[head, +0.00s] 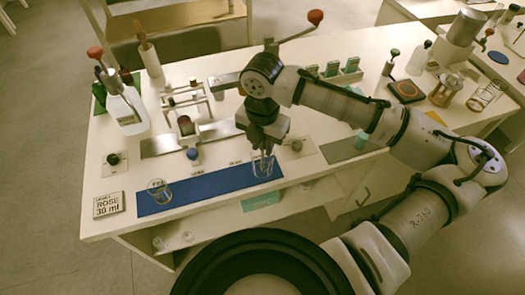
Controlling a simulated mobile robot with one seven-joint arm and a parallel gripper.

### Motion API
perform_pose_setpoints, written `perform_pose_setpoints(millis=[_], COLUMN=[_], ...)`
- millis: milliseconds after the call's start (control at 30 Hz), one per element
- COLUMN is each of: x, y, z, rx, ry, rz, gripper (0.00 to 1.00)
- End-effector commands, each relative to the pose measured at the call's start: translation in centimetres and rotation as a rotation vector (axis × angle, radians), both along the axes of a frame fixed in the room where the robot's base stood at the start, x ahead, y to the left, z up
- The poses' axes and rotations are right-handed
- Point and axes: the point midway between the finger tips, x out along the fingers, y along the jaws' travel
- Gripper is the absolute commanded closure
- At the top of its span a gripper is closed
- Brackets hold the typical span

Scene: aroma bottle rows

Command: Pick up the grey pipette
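My gripper (262,148) points down over the right part of a blue mat (205,186), at a clear glass beaker (263,168). Its fingers are dark and small here, and I cannot tell whether they are open or shut, or whether they hold anything. I cannot make out a grey pipette with certainty. Any thin pipette near the fingers is hidden or too small to see.
A second glass beaker (159,191) stands on the mat's left end. A sign reading ROSE 30 ml (108,205) lies at the front left corner. A white bottle (127,108) and a rack (187,98) stand behind. A black-topped square device (405,90) is at the right.

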Motion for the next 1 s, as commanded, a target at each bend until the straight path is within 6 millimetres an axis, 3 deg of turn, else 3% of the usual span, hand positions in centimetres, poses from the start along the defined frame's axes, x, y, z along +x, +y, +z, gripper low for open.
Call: perform_pose_setpoints(millis=[367,567,767,1000], x=[0.0,0.1,0.1,0.1], y=[0.0,0.0,0.1,0.1], z=[0.1,1.1,4.9,12.3], rx=[0.000,-0.001,0.000,0.000], ry=[0.000,-0.002,-0.004,-0.004], rz=[0.000,0.000,0.001,0.001], gripper=[0.85,0.85,0.85,0.85])
